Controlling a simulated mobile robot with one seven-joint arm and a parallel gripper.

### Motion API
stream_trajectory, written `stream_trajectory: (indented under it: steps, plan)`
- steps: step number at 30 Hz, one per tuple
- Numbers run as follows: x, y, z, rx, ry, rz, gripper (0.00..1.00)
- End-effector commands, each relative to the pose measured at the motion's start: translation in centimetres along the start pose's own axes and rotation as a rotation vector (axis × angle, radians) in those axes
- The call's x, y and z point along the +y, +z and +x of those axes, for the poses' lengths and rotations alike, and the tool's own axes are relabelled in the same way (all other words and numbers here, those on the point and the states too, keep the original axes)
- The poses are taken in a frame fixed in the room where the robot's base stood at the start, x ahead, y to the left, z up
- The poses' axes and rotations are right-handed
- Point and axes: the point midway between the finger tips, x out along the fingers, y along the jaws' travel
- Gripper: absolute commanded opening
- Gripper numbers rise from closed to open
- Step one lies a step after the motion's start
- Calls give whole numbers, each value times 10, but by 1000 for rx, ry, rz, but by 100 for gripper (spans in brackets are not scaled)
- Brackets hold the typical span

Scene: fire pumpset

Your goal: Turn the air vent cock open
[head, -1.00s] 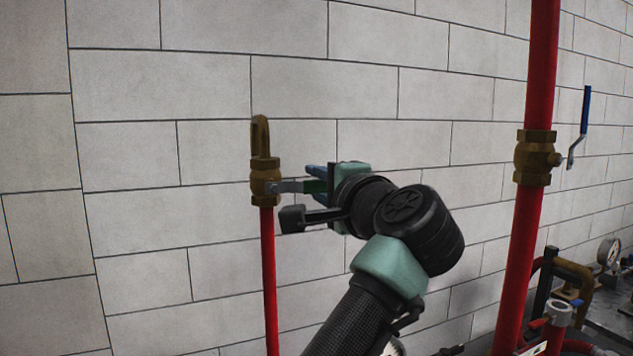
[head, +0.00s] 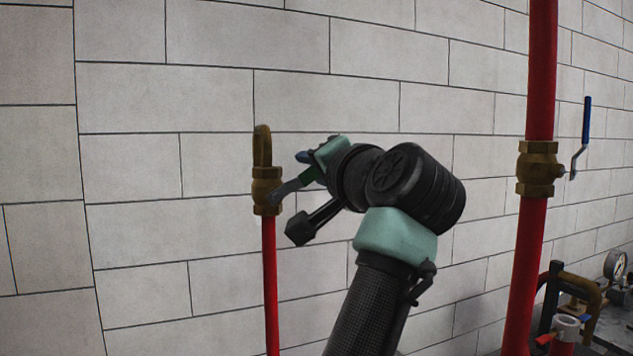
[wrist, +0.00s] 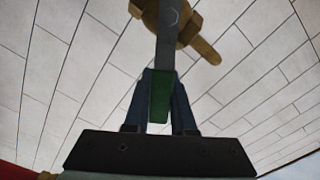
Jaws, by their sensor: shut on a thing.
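The air vent cock is a brass valve (head: 267,190) on top of a thin red pipe, with a brass loop above it. Its grey lever (head: 287,188) slants up to the right from the valve body. In the wrist view, the grey lever (wrist: 165,45) runs from the brass body (wrist: 150,14) down to a green sleeve (wrist: 159,98). My gripper (wrist: 160,78) has its two blue fingers shut on either side of the green sleeve. In the head view, my gripper (head: 308,166) is right of the valve, tilted, and partly hides the sleeve.
The thin red pipe (head: 270,285) stands before a pale block wall (head: 160,230). A thick red pipe (head: 525,270) with a brass valve (head: 537,168) and blue-handled lever (head: 586,125) stands to the right. A gauge (head: 615,265) and pipework are at lower right. The wall area left is clear.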

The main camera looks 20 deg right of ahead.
Motion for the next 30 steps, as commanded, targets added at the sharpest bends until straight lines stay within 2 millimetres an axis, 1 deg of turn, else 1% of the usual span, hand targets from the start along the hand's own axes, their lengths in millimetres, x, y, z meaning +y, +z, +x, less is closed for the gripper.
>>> stream_trajectory:
  steps: [6, 15, 22, 30]
  plan:
    - [-12, 2, 0, -2, 4, -208, 0]
    - [-28, 7, 0, -3, 3, -445, 0]
    - [-35, 12, 0, -3, 2, -561, 0]
    - [-38, 13, 0, -3, 2, -618, 0]
